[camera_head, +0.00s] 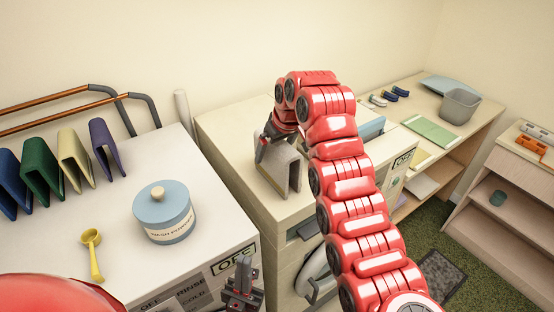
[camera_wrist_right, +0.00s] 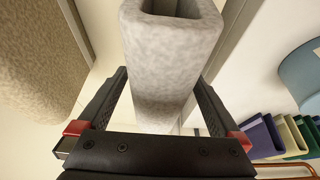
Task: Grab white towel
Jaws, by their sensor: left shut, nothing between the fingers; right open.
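The white towel (camera_head: 272,172) is folded into a standing arch, looks greyish white, and rests on top of the cream machine in the middle of the head view. It also shows in the right wrist view (camera_wrist_right: 170,50), running between the fingers. My right gripper (camera_head: 266,143) is at the towel's upper left end, partly hidden by its own arm. In the right wrist view my right gripper (camera_wrist_right: 163,78) is open, with one finger on each side of the towel. My left gripper (camera_head: 242,282) is shut and empty, low in front of the white machine.
Folded blue, green, yellow and purple towels (camera_head: 104,150) stand on the white machine, with a blue powder jar (camera_head: 168,222) and yellow scoop (camera_head: 94,258). A grey bin (camera_head: 459,106) and green mat (camera_head: 433,133) are on the wooden bench at right.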

